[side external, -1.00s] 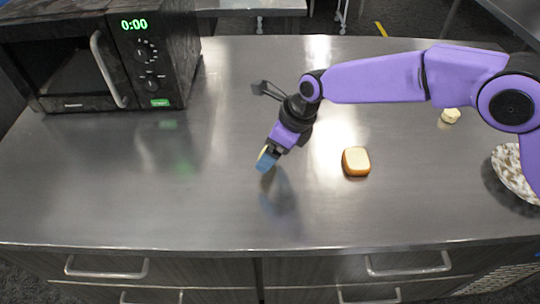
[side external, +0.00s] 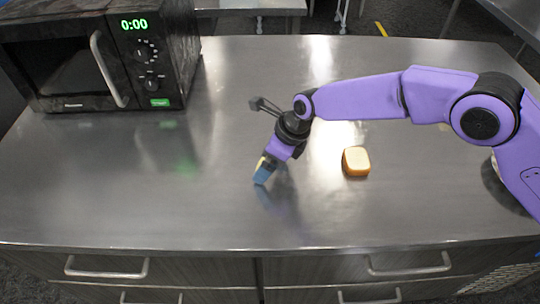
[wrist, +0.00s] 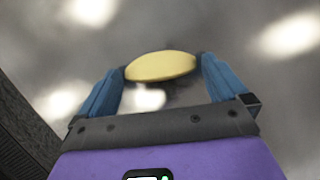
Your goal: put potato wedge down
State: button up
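The potato wedge (wrist: 160,67) is pale yellow and lies between the two blue fingers of my gripper (wrist: 160,75) in the wrist view. The fingers are apart by the wedge's length and appear to touch both its ends. In the side external view my gripper (side external: 262,174) points down and left, its fingertips low at the steel counter (side external: 130,205). Only a sliver of yellow shows by the fingers there. I cannot tell whether the wedge touches the counter.
A bread piece (side external: 356,161) with a brown crust lies right of my gripper. A dark microwave (side external: 90,60) reading 0:00 stands at the back left. A plate (side external: 495,168) at the right edge is mostly hidden by my arm. The counter's left and front are clear.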

jog(key=v, duration=1.2)
jog(key=shift+r, duration=0.1)
jog(key=s+d+r+n+h, duration=0.1)
jog(key=s+d+n, duration=0.8)
jog(key=d, duration=0.5)
jog(key=s+d+r+n+g+h, duration=0.1)
jog(key=s+d+r+n, duration=0.1)
jog(key=s+d+n, duration=0.8)
jog(key=s+d+r+n+h, duration=0.1)
jog(key=s+d+n, duration=0.9)
jog(key=d+n, duration=0.6)
jog(key=d, duration=0.3)
jog(key=shift+s+d+r+h, duration=0.15)
jog(key=shift+s+d+h, duration=0.1)
jog(key=shift+d+h, duration=0.1)
